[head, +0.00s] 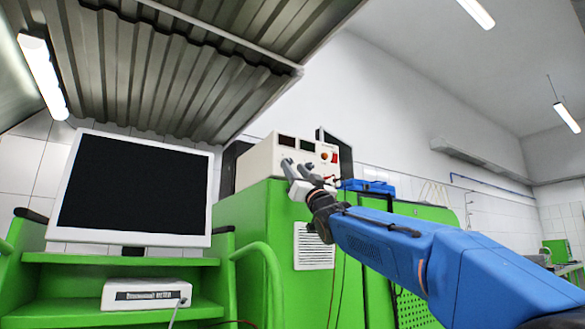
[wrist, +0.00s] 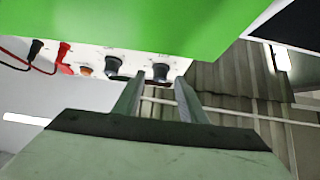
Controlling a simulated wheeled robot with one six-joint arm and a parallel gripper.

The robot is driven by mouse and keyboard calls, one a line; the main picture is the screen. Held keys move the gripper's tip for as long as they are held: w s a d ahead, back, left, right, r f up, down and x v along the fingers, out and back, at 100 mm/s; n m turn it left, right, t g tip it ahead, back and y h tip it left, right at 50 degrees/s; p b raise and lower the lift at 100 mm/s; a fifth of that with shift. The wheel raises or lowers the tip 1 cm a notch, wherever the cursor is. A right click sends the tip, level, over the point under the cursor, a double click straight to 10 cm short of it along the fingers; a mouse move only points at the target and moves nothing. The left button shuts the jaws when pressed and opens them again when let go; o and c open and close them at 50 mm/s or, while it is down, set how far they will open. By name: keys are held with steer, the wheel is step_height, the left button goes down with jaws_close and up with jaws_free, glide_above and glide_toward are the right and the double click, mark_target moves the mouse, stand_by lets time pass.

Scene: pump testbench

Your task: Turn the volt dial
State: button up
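A pale power supply box (head: 262,158) with dark displays, a red switch and an orange knob stands on a green cabinet. In the wrist view its panel shows two dark round dials side by side, one at left (wrist: 113,65) and one at right (wrist: 160,72). No label is readable, so I cannot tell which is the volt dial. My gripper (head: 296,167) is in front of the lower panel. In the wrist view my gripper (wrist: 160,80) has its fingers apart, with the right dial showing between the fingertips. I cannot tell whether they touch it.
The green cabinet (head: 240,215) has a white vent below the box. Black and red leads (wrist: 40,58) plug into the panel beside the dials. A monitor (head: 132,190) and a small white device (head: 147,294) stand at left. A blue case (head: 368,186) lies right of the box.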

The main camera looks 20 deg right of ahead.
mark_target(288, 161)
steer(key=shift+x, duration=0.9)
jaws_close()
steer(key=shift+a+m+t+h, duration=0.1)
steer(key=shift+m+t+h, duration=0.2)
steer(key=shift+m+h, duration=0.65)
steer(key=shift+s+a+r+m+g+h, duration=0.1)
steer(key=shift+a+r+m+g+h, duration=0.2)
steer(key=shift+m+g+h, duration=2)
steer(key=shift+s+a+r+m+g+h, duration=0.15)
steer(key=shift+a+r+m+g+h, duration=0.25)
steer(key=shift+m+h, duration=3.7)
steer(key=shift+s+a+r+m+g+h, duration=0.15)
steer(key=shift+m+g+h, duration=1.2)
steer(key=shift+m, duration=3.7)
steer(key=shift+r+m+g+y, duration=0.1)
steer(key=shift+m+g+y, duration=0.3)
steer(key=shift+m+g, duration=0.6)
